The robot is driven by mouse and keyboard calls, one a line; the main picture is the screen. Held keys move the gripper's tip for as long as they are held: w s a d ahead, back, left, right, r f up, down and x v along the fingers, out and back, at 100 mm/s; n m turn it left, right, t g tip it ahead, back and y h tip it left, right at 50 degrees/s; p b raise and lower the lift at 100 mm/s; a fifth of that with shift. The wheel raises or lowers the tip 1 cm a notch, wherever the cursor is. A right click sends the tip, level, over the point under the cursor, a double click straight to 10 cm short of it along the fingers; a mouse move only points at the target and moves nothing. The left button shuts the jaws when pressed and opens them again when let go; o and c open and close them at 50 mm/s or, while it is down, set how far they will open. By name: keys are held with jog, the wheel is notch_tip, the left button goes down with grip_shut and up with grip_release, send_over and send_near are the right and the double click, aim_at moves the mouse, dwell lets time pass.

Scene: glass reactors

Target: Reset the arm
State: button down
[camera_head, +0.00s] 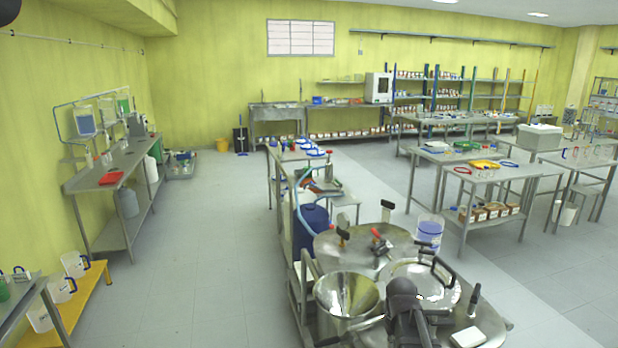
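A dark grey shape at the bottom edge, right of centre, looks like my gripper (405,310). It shows in front of the steel reactor vessels, and I cannot tell whether it touches them. Its fingers cannot be made out, so neither its opening nor anything held can be seen. A steel funnel-shaped vessel (345,293) stands just left of it. A round steel lid (365,243) with black and red handles lies behind it. Another shiny round lid (425,283) is directly behind and right of it. The rest of the arm is not clearly visible.
A white box-like item (468,337) sits right of the dark shape. A clear bucket with blue contents (429,232) and a blue drum (312,222) stand behind the vessels. Steel tables (480,177) fill the right. A bench (120,165) lines the left wall.

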jog(key=s+a, duration=0.6)
jog(key=s, duration=0.3)
jog(key=shift+s+f+m, duration=0.25)
jog(key=shift+s+m, duration=0.05)
